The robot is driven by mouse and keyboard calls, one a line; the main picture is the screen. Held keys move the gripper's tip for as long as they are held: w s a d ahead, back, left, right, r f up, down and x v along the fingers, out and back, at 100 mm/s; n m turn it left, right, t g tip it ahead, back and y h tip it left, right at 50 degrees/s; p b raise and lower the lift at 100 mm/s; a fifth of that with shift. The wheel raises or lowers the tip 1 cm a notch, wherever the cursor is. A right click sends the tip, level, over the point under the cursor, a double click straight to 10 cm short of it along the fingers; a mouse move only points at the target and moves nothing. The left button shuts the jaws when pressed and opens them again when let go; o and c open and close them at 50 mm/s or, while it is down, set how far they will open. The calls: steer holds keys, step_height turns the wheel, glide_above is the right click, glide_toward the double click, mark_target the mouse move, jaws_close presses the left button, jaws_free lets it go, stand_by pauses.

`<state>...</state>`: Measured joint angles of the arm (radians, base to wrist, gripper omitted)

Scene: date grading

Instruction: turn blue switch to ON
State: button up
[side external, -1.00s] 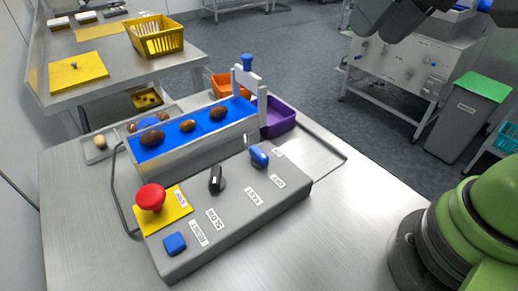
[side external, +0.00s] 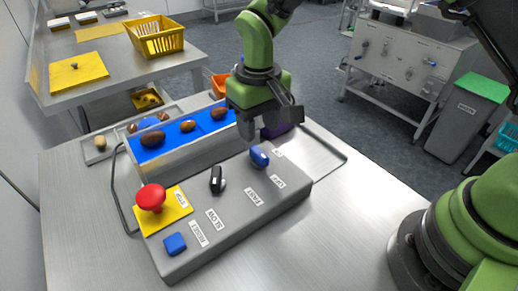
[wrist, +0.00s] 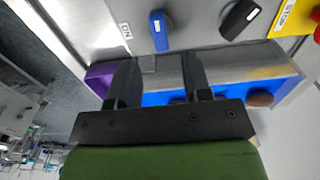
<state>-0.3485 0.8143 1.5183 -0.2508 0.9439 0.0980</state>
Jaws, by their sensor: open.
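The blue switch (side external: 259,156) is a rotary knob on the grey control panel (side external: 225,232). The side view shows small white labels beside it, one reading OFF (side external: 278,182). My gripper (side external: 268,126) is open and empty, above the panel's back edge beside the switch. In the wrist view the fingers of my gripper (wrist: 158,72) point toward the switch, apart from it.
A red stop button (side external: 151,197), a black knob (side external: 217,180) and a blue button (side external: 175,244) share the panel. Behind it, a blue conveyor (side external: 172,140) carries several dates. A purple bin (wrist: 100,76) is partly hidden by my gripper. The table's front right is clear.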

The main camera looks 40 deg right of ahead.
mark_target(259, 152)
step_height(259, 152, down, 7)
steer(key=shift+r, duration=0.15)
steer(key=shift+c, duration=0.3)
jaws_close()
